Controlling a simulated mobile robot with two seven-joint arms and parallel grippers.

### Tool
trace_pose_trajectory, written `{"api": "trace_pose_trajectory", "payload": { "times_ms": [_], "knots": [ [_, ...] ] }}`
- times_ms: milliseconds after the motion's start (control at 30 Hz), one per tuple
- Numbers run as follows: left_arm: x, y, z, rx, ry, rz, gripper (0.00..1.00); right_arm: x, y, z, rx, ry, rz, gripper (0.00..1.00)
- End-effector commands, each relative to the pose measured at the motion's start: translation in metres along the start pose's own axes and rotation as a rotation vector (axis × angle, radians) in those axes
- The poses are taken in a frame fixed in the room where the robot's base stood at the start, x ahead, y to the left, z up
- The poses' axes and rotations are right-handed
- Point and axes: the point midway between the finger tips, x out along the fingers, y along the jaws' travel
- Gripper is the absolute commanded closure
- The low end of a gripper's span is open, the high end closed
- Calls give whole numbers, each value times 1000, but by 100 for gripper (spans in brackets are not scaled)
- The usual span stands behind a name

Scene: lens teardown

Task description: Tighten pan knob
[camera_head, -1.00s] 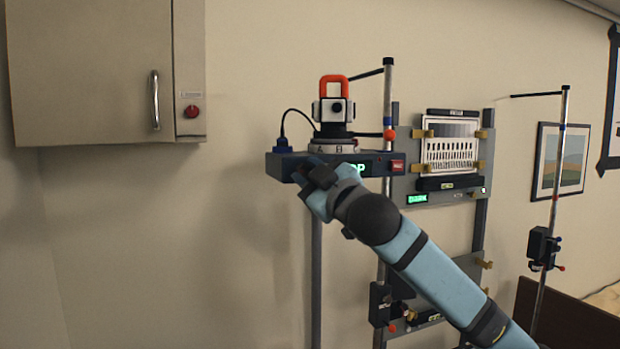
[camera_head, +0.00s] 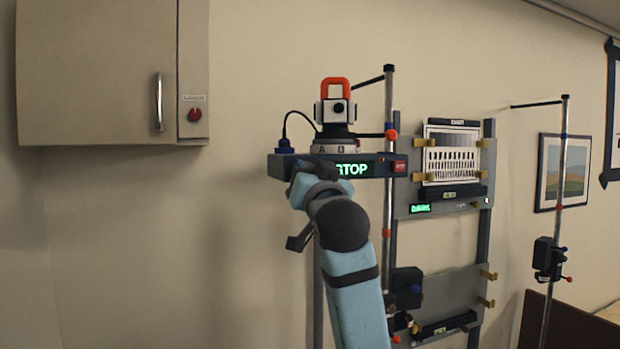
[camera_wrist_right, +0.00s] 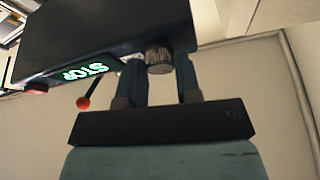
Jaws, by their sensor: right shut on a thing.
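The pan knob (camera_wrist_right: 159,60) is a small ribbed grey knob under the dark box, seen in the right wrist view. My right gripper (camera_wrist_right: 160,72) has one finger on each side of it and is shut on it from below. In the head view my right gripper (camera_head: 305,180) is at the underside of the dark box (camera_head: 279,166), and the knob is hidden there. The box shows a green STOP display (camera_head: 352,170). On top sits a white and black instrument (camera_head: 335,111) with an orange handle, on a lettered ring (camera_head: 335,149). My left gripper is not in view.
A metal pole (camera_head: 388,240) with a red clamp knob (camera_head: 392,135) stands just right of the box. A grey rack (camera_head: 460,275) with brass clips is farther right. A wall cabinet (camera_head: 95,70) hangs at the left. The wall between cabinet and box is clear.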

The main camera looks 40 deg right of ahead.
Motion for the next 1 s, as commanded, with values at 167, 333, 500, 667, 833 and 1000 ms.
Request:
{"api": "trace_pose_trajectory", "payload": {
  "times_ms": [167, 333, 500, 667, 833, 1000],
  "knots": [
    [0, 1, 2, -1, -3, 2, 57, 0, -3, 0, 163, -2, 62, 92],
    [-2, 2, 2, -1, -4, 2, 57, 0, -3, -1, 300, -1, 120, 92],
    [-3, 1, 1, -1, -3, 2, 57, 1, -4, -1, 412, -2, 167, 92],
    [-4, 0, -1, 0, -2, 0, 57, 1, -4, -2, 490, 0, 200, 92],
    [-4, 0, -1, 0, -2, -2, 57, 1, -4, -2, 543, 1, 223, 92],
    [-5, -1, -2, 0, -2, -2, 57, 1, -4, -2, 567, 2, 234, 92]
  ]
}}
